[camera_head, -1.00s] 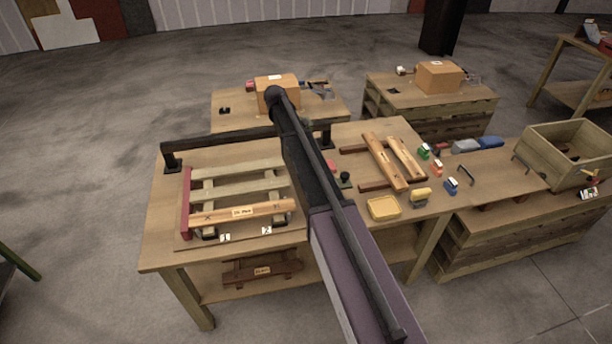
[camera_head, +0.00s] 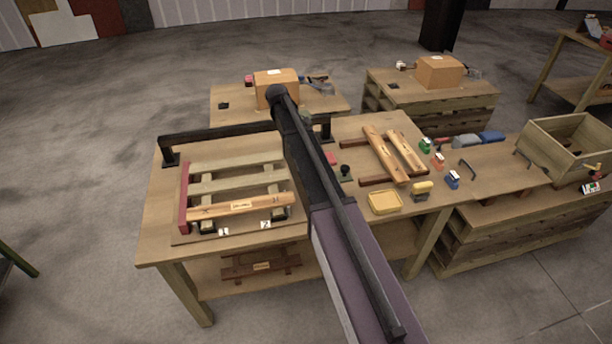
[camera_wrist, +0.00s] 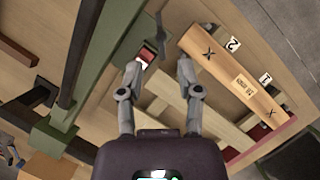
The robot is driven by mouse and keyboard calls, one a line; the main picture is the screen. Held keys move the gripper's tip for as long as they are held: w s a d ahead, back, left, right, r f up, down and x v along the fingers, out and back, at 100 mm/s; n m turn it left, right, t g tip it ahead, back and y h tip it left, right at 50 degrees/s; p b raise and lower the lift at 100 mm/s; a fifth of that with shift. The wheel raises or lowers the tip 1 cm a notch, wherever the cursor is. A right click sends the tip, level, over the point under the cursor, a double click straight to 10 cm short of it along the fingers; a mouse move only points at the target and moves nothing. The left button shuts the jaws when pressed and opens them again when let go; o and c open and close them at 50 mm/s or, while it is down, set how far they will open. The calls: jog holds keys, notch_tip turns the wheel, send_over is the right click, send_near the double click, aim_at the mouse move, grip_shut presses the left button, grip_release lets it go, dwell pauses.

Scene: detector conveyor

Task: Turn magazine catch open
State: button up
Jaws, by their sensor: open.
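My gripper (camera_wrist: 158,72) is open, with nothing between its fingertips in the wrist view. Below it are the work table and a small red and white block (camera_wrist: 147,57), also in the head view (camera_head: 330,159). A thin dark piece (camera_wrist: 160,35) shows just past the fingertips; I cannot tell if it is the catch. To the right in the wrist view, a marked plank (camera_wrist: 230,75) lies across a slatted frame. In the head view the plank (camera_head: 220,208) is at the frame's front. My arm hides the gripper there, and I cannot identify the magazine catch for certain.
A dark bar on posts (camera_head: 220,137) spans the table's back, close to my arm. A wooden crate (camera_head: 567,148) stands farther right. Cardboard boxes (camera_head: 277,88) stand behind.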

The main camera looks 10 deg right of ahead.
jog(key=shift+b+x, duration=4.8)
jog(key=shift+x, duration=0.7)
jog(key=shift+w, duration=0.1)
jog(key=shift+c, duration=0.2)
grip_shut()
